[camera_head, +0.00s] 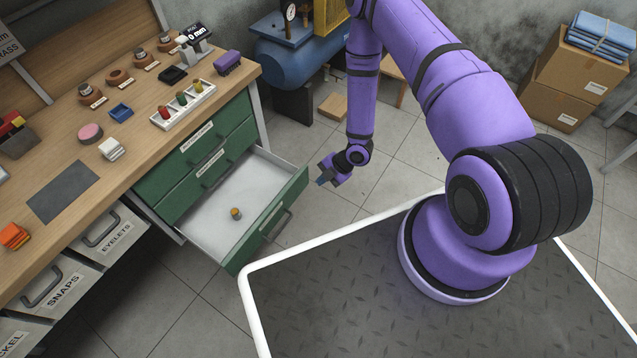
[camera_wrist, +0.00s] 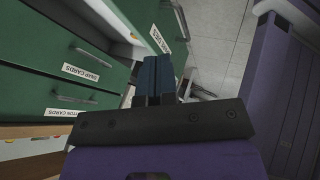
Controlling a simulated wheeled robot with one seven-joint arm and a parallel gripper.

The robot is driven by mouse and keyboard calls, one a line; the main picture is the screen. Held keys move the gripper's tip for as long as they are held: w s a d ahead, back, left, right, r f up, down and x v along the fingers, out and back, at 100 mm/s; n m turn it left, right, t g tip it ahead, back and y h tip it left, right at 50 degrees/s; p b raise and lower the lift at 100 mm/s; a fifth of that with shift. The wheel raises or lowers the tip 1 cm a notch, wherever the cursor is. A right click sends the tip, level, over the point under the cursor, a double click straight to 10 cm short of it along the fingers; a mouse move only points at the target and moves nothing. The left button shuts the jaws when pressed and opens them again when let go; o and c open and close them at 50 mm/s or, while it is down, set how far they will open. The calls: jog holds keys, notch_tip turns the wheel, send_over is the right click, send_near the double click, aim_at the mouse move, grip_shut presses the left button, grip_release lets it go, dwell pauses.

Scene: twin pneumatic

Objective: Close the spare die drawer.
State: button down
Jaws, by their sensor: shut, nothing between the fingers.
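The open drawer (camera_head: 200,222) is the lowest of the green drawers under the workbench and is pulled well out. Its green front (camera_head: 268,222) carries a dark handle (camera_head: 276,222), and one small brass-coloured piece (camera_head: 236,213) lies on its pale floor. My gripper (camera_head: 325,178) is shut and empty, in the air just right of the drawer's far front corner, apart from it in the head view. In the wrist view its blue fingers (camera_wrist: 157,72) are together, with a labelled green front (camera_wrist: 158,25) close beyond them; contact cannot be told.
Two shut green drawers (camera_head: 209,143) sit above the open one. The wooden benchtop (camera_head: 130,165) holds dies, a rack and small trays. Labelled bins (camera_head: 110,236) stand left. A blue compressor (camera_head: 290,62) stands behind. Tiled floor (camera_head: 400,160) is free right of the drawer.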

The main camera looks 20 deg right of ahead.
send_near(290, 193)
notch_tip(290, 193, down, 4)
jog(key=s, duration=0.3)
jog(key=shift+w+a, duration=0.75)
jog(key=shift+w, duration=0.2)
jog(key=shift+w+a, duration=0.8)
jog(key=shift+w, duration=0.2)
